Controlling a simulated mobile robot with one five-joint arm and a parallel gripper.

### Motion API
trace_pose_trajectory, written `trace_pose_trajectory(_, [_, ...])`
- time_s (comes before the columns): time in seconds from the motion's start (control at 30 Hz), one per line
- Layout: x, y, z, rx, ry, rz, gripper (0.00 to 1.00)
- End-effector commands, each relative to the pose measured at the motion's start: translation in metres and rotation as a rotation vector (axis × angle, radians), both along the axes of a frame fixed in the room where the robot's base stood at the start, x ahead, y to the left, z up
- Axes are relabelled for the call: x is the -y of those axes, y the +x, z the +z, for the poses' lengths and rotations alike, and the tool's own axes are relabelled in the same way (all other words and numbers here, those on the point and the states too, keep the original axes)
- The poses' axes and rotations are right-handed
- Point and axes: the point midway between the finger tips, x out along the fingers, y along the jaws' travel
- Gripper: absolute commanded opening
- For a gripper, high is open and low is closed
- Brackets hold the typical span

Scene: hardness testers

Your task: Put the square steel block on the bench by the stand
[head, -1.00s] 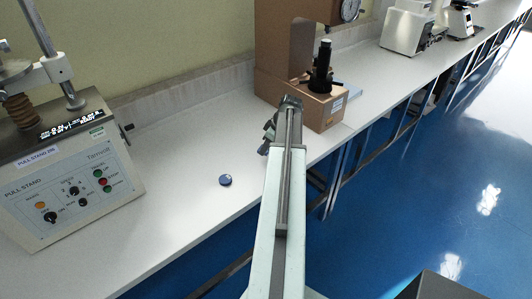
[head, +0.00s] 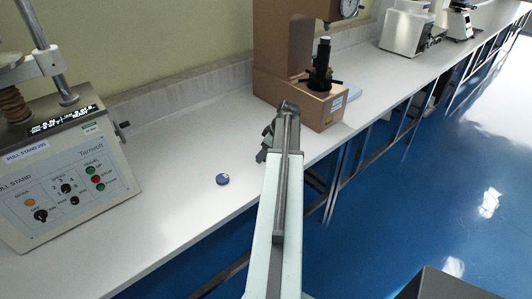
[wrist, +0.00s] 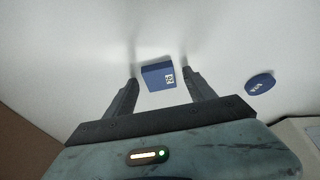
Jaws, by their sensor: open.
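The square block (wrist: 153,77) shows blue with a small white label in the wrist view, on the white bench top. My gripper (wrist: 160,78) is open, with one dark finger on each side of the block and a gap at both sides. I cannot tell how far the fingertips are above the bench. In the head view my gripper (head: 265,145) hangs at the arm's end over the bench, and the block is hidden there. The pull stand (head: 70,185), a grey machine with a column and knobs, stands on the bench at the left.
A round blue disc (head: 222,179) lies on the bench (head: 175,160) between the stand and my arm; it also shows in the wrist view (wrist: 260,84). A brown hardness tester (head: 300,105) stands just beyond my gripper. The bench between disc and stand is clear.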

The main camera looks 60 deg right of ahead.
Motion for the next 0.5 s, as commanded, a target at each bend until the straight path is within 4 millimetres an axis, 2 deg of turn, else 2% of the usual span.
trace_pose_trajectory(0.17, [0.000, -0.004, 0.017, 0.000, 0.000, -0.001, 0.63])
trace_pose_trajectory(0.27, [0.001, -0.010, 0.034, 0.000, 0.001, -0.002, 0.63])
trace_pose_trajectory(0.5, [0.002, -0.031, 0.089, 0.000, 0.001, -0.003, 0.63])
